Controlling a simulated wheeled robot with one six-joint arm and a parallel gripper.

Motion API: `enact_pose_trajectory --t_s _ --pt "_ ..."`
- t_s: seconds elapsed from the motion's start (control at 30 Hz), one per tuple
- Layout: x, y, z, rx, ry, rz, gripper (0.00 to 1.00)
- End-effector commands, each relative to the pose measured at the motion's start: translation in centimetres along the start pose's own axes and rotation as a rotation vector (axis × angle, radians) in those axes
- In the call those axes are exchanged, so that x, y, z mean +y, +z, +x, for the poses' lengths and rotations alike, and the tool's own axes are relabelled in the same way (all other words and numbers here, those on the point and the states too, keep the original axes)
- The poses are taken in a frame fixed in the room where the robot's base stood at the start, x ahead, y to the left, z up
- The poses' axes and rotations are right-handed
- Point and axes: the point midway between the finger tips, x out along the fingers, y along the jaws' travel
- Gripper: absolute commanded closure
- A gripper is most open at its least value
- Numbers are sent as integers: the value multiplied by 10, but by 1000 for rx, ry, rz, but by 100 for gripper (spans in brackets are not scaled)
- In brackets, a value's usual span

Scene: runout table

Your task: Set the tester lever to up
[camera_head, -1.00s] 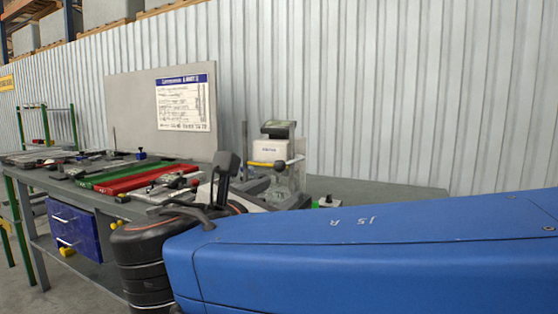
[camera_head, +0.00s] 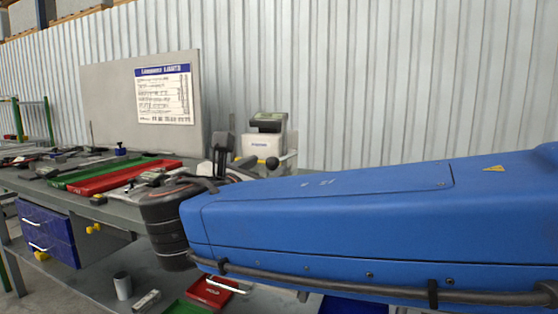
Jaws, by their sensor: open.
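The tester (camera_head: 267,143) is a pale box with a dark-framed display on top, standing at the back of the table right of the notice board. A black ball knob (camera_head: 272,163), which looks like the end of its lever, shows low at its front. Most of the lever is hidden, so I cannot tell its setting. My blue arm crosses the right half of the picture and covers the area below the tester. A dark upright part of my wrist stands just left of the tester. My gripper's fingertips are hidden behind the arm.
The grey table (camera_head: 112,212) holds a green tray (camera_head: 105,174), a red tray (camera_head: 128,177) and several tools at left. Blue drawers (camera_head: 48,234) hang below. A lower shelf carries a grey cup (camera_head: 122,286) and a red bin (camera_head: 212,290). A notice board (camera_head: 110,105) stands behind.

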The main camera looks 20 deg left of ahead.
Motion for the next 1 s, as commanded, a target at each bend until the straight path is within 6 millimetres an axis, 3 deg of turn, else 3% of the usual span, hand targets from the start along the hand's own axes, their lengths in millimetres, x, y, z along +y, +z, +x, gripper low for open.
enact_pose_trajectory --t_s 0.3,0.5,0.7,1.0 --pt "-1 0 52 0 -4 -1 56" --pt "0 0 77 0 -1 0 56" --pt "0 -1 89 0 0 -1 56" --pt "0 0 90 1 1 0 56"
